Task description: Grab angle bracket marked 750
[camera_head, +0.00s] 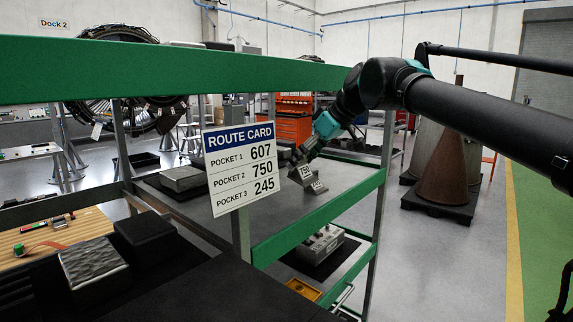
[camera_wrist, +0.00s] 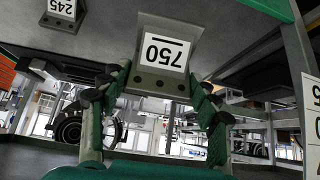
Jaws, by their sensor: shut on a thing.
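The angle bracket marked 750 (camera_wrist: 161,82) is a grey metal piece with a white label, upside down in the wrist view. My gripper (camera_wrist: 160,90) has its two green-padded fingers against either side of it and is shut on it. In the head view my gripper (camera_head: 299,158) is at the far right part of the dark shelf, with small labelled brackets (camera_head: 317,188) by its tip. Their numbers are too small to read there. A bracket marked 245 (camera_wrist: 63,10) sits apart at the wrist view's upper left. I cannot tell whether the held bracket touches the shelf.
The route card (camera_head: 240,168) on the green-framed rack lists 607, 750 and 245 for pockets 1 to 3. A green rail (camera_head: 150,72) crosses above the shelf, and a green front edge (camera_head: 320,218) runs below. A grey block (camera_head: 183,179) lies left on the shelf.

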